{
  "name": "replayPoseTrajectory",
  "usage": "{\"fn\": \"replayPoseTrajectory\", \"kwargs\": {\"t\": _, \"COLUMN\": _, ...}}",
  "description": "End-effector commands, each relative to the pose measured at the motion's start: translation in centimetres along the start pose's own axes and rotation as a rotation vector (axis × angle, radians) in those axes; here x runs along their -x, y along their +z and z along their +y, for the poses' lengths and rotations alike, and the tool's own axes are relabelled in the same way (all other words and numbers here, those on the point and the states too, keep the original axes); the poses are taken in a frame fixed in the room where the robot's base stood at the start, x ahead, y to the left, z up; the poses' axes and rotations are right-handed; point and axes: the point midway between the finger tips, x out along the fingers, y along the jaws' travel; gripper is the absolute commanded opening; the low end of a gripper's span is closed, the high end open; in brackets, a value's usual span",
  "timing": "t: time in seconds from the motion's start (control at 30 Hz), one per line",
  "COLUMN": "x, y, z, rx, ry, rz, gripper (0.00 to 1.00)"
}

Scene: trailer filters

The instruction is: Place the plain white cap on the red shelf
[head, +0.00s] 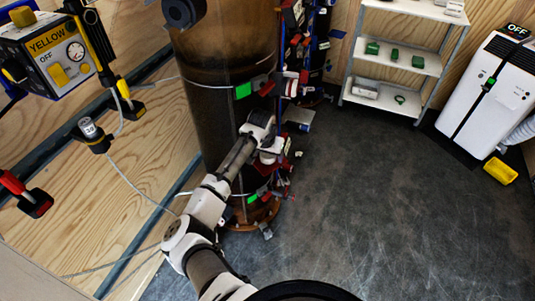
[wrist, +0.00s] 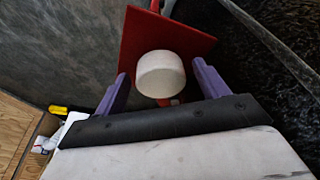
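The plain white cap (wrist: 160,75) shows in the wrist view as a short round piece in front of the red shelf (wrist: 145,35), overlapping its near edge. I cannot tell whether the cap rests on the shelf. My gripper (wrist: 159,70) has purple fingers on both sides of the cap, with a visible gap at each side, so it looks open. In the head view my arm reaches to the right side of the tall brown column, where the gripper end is small and partly hidden among red and white parts; I cannot make out the cap there.
The brown column (head: 225,90) stands beside my arm, with red and blue fittings along its right side. A white rack (head: 400,60) with green items and a white portable unit (head: 487,95) stand at the back right. The dark floor (head: 370,200) is clear.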

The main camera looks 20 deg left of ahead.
Motion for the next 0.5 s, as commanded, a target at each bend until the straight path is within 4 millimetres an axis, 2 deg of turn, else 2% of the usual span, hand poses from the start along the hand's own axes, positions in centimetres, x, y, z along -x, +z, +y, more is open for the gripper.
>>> {"fn": "replayPoseTrajectory", "kwargs": {"t": 0.3, "x": 0.6, "y": -0.1, "z": 0.0, "rx": 0.000, "ry": 0.000, "rz": 0.002, "gripper": 0.73}}
{"fn": "replayPoseTrajectory", "kwargs": {"t": 0.37, "x": 1.3, "y": -0.1, "z": 0.0, "rx": 0.000, "ry": 0.001, "rz": 0.003, "gripper": 0.73}}
{"fn": "replayPoseTrajectory", "kwargs": {"t": 0.5, "x": 3.9, "y": -0.1, "z": 0.0, "rx": -0.001, "ry": 0.001, "rz": 0.005, "gripper": 0.73}}
